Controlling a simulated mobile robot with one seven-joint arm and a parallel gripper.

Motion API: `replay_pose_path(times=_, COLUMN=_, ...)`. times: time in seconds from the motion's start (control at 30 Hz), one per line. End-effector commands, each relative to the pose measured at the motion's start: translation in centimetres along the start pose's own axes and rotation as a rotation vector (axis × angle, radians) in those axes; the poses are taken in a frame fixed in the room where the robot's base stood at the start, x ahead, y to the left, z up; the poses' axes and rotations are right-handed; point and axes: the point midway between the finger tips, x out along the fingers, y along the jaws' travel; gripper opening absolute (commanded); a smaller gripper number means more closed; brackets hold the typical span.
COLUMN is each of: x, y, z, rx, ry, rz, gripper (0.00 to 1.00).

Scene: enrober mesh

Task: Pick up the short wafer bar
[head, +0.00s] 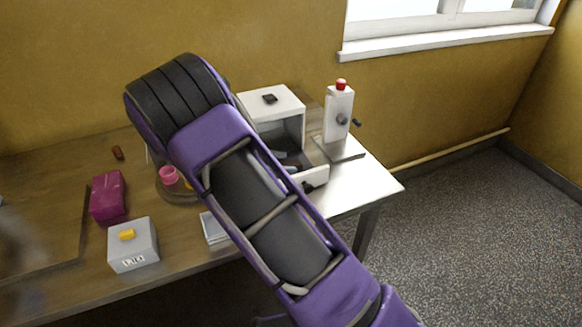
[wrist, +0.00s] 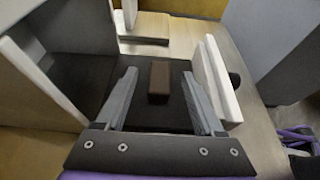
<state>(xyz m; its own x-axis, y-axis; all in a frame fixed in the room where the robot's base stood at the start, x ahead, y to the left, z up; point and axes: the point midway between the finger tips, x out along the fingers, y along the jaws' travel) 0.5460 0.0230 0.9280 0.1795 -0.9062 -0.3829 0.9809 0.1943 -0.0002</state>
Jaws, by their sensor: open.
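A dark brown bar (wrist: 159,78), which looks like a wafer bar, lies on a dark flat surface (wrist: 90,70) in the wrist view. My gripper (wrist: 158,90) is open, with one finger on each side of the bar and a gap on both sides. The fingers do not visibly touch it.
A white box-shaped machine (head: 271,103) stands open behind my arm. A white panel (wrist: 217,80) rises right of the gripper.

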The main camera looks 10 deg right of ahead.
Motion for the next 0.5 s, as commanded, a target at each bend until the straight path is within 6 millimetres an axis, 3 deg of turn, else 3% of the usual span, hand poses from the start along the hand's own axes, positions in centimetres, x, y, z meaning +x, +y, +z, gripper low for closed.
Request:
replay_pose_path(times=0.2, x=2.9, y=-0.1, z=-0.2, rx=0.0, ry=0.0, rz=-0.001, gripper=0.7)
replay_pose_path(times=0.47, x=3.1, y=-0.1, z=-0.2, rx=0.0, ry=0.0, rz=0.0, gripper=0.7)
replay_pose_path(times=0.5, x=3.1, y=-0.1, z=-0.2, rx=0.0, ry=0.0, rz=0.0, gripper=0.66)
